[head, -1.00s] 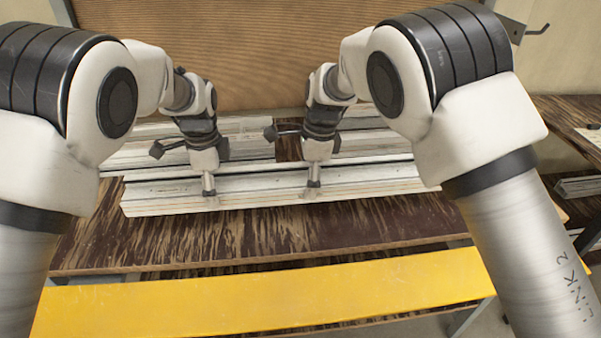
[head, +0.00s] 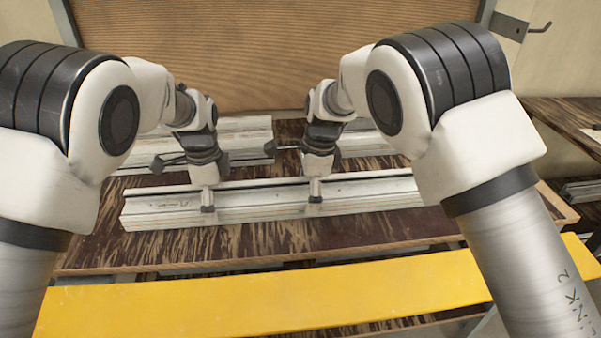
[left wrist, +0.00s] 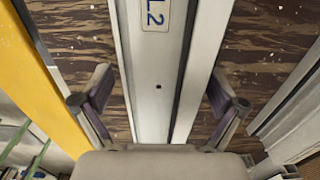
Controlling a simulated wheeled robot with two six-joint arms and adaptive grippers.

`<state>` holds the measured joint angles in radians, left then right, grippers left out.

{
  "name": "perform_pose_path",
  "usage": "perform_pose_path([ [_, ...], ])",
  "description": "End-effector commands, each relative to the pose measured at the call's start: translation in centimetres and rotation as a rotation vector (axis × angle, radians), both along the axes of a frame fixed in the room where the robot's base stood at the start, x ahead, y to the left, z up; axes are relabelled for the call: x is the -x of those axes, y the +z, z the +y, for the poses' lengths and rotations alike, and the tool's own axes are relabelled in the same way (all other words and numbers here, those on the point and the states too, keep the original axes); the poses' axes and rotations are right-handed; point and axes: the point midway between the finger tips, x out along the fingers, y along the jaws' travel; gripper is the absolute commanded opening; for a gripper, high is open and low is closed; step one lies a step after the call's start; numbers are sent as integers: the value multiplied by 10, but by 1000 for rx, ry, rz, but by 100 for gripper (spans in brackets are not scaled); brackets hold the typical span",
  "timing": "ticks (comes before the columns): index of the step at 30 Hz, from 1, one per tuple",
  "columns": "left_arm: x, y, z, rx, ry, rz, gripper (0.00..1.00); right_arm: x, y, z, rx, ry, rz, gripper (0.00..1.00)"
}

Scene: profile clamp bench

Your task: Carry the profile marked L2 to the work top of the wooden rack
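A long pale aluminium profile (head: 260,203) lies crosswise on a dark-streaked wooden top (head: 230,240). In the left wrist view its face (left wrist: 157,60) carries a label reading L2. My left gripper (head: 208,207) is over its left part. In the left wrist view the two fingers (left wrist: 160,95) stand apart on either side of the profile, with wood showing beside the left finger. My right gripper (head: 315,197) is at the profile's middle; its fingers are too small to tell open from shut. The profile's right end is hidden behind my right arm.
More pale profiles (head: 245,130) lie behind, near the ribbed brown back panel (head: 270,50). A yellow beam (head: 270,295) runs along the front. Another dark wooden surface (head: 570,115) stands at the right. Bare wood shows in front of the profile.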

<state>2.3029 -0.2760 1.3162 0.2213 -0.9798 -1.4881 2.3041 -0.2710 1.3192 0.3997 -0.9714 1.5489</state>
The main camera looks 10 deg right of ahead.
Motion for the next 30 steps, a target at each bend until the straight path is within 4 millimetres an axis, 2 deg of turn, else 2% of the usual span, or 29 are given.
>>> perform_pose_path([
  [8, 0, 2, 0, 0, 0, -1, 98, 0, 0, 0, 0, 0, 1, 98],
  [11, -1, 10, 0, 0, 0, -3, 98, 0, 0, 0, 0, 0, 1, 98],
  [14, -1, 29, 0, 1, 0, -6, 98, 0, 0, 0, 0, 0, 1, 98],
  [21, -1, 90, 0, 1, 0, -5, 98, 0, 0, 0, 0, 0, 1, 98],
  [24, -1, 109, 0, 1, 1, -3, 98, 0, 0, 0, 0, 0, 1, 98],
  [30, 0, 121, 0, 0, 1, 0, 98, 0, 7, -1, 0, 0, 0, 98],
])
